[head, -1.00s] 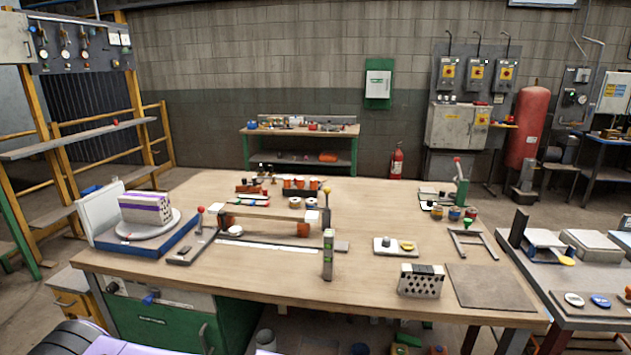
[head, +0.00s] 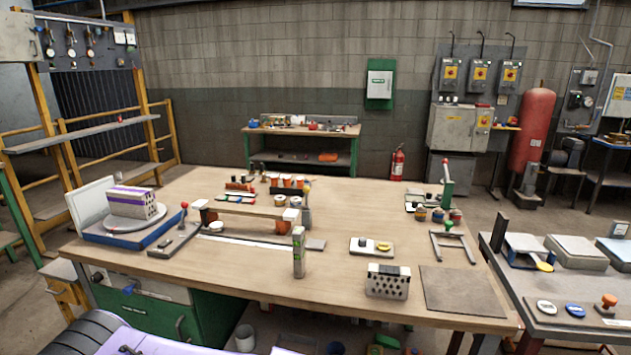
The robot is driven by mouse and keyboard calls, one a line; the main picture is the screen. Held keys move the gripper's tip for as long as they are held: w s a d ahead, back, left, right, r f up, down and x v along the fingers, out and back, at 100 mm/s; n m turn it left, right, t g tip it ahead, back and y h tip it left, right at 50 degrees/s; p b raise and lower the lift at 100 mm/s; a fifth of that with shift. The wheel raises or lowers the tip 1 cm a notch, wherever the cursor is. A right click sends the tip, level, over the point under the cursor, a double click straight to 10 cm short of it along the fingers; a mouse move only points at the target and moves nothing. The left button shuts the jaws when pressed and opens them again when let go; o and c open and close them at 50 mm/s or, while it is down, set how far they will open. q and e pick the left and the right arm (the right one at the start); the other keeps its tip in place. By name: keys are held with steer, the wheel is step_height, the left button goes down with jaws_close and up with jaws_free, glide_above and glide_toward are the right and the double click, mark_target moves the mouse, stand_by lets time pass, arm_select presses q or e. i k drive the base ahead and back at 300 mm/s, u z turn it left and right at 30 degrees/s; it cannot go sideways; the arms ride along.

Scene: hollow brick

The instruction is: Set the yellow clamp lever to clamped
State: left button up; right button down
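A lever with a small yellow knob (head: 307,187) stands near the right end of the bar fixture (head: 245,209) on the wooden bench. Its lower part is partly hidden behind the fixture's end, and I cannot tell its setting. A red-knobbed lever (head: 184,206) stands upright on a grey base at the fixture's left end. A flat yellow piece (head: 384,246) lies on a pale plate (head: 366,247) right of the fixture. Neither of my grippers shows in the head view.
The bench (head: 340,275) also carries a perforated hollow brick (head: 387,282), a dark flat mat (head: 461,291) and, at the left, a striped brick (head: 131,202) on a round turntable. A grey side table (head: 560,292) stands at the right. The bench's front middle is mostly clear.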

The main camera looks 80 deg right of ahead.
mark_target(306, 189)
steer(key=z, duration=1.85)
